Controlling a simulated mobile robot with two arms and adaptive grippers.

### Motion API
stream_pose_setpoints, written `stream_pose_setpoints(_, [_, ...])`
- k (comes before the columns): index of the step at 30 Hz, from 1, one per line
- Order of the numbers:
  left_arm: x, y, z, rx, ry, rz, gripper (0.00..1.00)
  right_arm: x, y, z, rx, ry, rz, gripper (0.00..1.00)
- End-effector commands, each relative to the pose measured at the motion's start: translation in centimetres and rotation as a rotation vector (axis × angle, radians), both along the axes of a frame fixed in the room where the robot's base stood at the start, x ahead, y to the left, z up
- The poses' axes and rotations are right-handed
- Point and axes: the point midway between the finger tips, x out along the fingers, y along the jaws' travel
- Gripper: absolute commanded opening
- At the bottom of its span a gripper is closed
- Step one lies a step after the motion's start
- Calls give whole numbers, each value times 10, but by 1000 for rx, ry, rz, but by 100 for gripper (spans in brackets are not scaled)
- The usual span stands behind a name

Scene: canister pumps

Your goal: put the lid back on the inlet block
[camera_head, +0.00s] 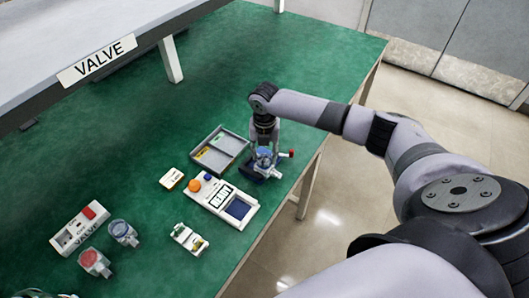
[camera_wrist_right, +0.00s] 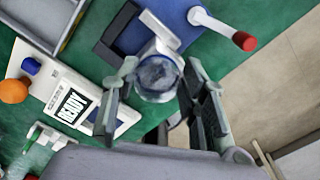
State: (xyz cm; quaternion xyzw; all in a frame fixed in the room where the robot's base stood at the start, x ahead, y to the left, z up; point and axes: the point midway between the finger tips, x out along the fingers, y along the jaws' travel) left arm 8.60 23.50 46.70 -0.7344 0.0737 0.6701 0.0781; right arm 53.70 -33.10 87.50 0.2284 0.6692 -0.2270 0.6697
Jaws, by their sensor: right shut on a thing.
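My right gripper (camera_head: 265,152) is lowered over a small grey metal block (camera_head: 268,172) near the table's right edge. In the right wrist view the gripper (camera_wrist_right: 160,76) has its fingers on both sides of a round, glassy blue-grey lid (camera_wrist_right: 157,80). It is shut on this lid. The lid lies over the end of the metal block (camera_wrist_right: 160,32), and I cannot tell whether it is seated. A lever with a red knob (camera_wrist_right: 244,41) sticks out beside the block. A dark blue pad lies under the block.
Beside the block are an open grey tray (camera_head: 236,141) and a white READY device (camera_head: 243,223) with an orange ball. The green table's far part is clear.

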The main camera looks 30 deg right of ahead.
Motion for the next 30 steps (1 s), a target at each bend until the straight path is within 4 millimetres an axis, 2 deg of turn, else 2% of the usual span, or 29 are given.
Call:
stream_pose_setpoints(27, [0, 0, 5, 0, 0, 0, 34, 0, 0, 0, 1, -1, 0, 25])
stream_pose_setpoints(28, [0, 0, 5, 0, 0, 0, 34, 0, 0, 0, 1, -1, 0, 41])
stream_pose_setpoints(30, [0, 0, 5, 0, 0, 0, 34, 0, 0, 0, 0, -1, 0, 46])
